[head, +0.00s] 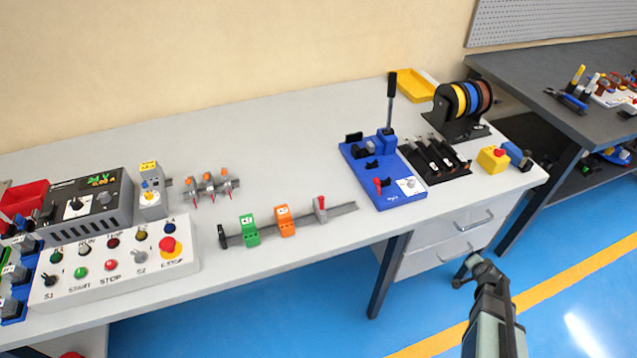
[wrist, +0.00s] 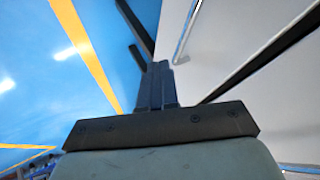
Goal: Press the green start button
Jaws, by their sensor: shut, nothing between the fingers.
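The green start button (head: 81,272) is a small round green cap on the sloped face of the white control box (head: 125,285), at the left of the bench in the head view. It sits above the START label. The red stop button (head: 110,265) is just to its right. My gripper (head: 467,269) is at the lower right of the head view, in front of the bench by the drawers, far from the button. In the wrist view my gripper (wrist: 158,72) has its fingers together and empty, over blue floor and the grey drawer side. The button is not in the wrist view.
On the box are a red emergency stop (head: 168,247), lamps and knobs. A power supply (head: 92,203) stands behind it. A rail with green and orange blocks (head: 285,221) and a blue bender (head: 385,172) stand to its right.

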